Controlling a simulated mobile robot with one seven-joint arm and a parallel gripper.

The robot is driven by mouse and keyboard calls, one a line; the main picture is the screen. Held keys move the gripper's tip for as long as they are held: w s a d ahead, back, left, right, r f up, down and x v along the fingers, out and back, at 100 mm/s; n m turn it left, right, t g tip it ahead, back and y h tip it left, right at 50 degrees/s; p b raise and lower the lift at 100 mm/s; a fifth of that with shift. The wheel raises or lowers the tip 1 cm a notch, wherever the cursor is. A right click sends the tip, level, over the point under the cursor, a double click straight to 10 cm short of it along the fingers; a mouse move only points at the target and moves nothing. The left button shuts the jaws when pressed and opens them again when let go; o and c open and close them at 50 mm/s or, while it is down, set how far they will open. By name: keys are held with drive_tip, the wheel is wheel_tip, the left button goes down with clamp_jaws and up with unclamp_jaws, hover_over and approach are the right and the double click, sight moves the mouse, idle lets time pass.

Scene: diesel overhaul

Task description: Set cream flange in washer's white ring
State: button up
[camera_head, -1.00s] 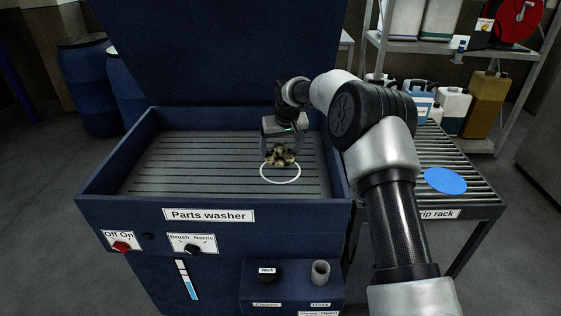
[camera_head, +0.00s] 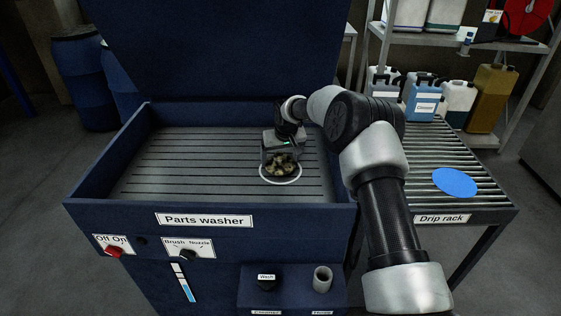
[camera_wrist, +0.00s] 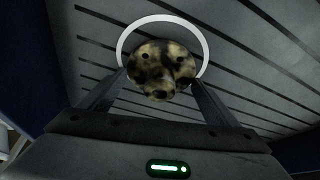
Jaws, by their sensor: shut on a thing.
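The cream flange (camera_head: 281,170) is blotched with dark grime and has several holes, as the wrist view (camera_wrist: 160,68) shows. My gripper (camera_head: 281,162) is shut on it, one finger on each side. The white ring (camera_head: 281,184) is marked on the slatted floor of the parts washer (camera_head: 205,220). In the head view the flange appears inside the ring, toward its upper part. In the wrist view the ring (camera_wrist: 204,50) shows around the far side of the flange. I cannot tell whether the flange touches the floor.
The washer's raised walls surround the slatted floor (camera_head: 180,160), which is clear to the left. The drip rack (camera_head: 440,218) stands at right with a blue disc (camera_head: 454,182) on it. Jugs and a shelf (camera_head: 450,45) are behind.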

drive_tip(key=shift+f, duration=0.5)
